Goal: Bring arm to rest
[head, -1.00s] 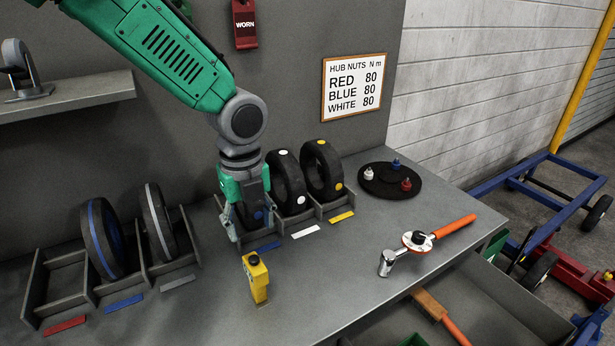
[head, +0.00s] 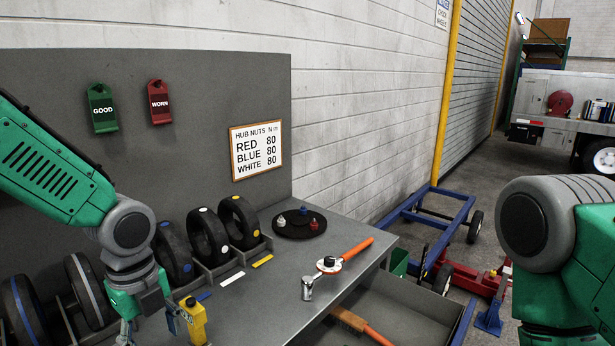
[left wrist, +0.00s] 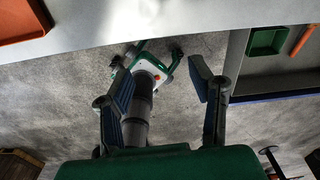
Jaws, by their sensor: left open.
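My left arm comes in from the left in the head view, its green and grey links bent downward. My left gripper (head: 148,322) is low in that picture, at its lower edge, just left of a yellow block-shaped tool (head: 195,320). In the left wrist view my left gripper (left wrist: 163,82) has its two fingers spread wide with nothing held between them. Behind the fingers are the grey floor and a green and white part with dark grey cylinders. My right arm shows at the right edge of the head view; its gripper is out of the picture.
The bench (head: 268,292) bears wheels with blue, white and yellow (head: 240,222) dots in a rack, a round black tray (head: 286,231) of hub nuts and an orange-handled torque wrench (head: 328,264). An open drawer (head: 400,305) juts out below. A blue cart frame (head: 425,210) stands beyond.

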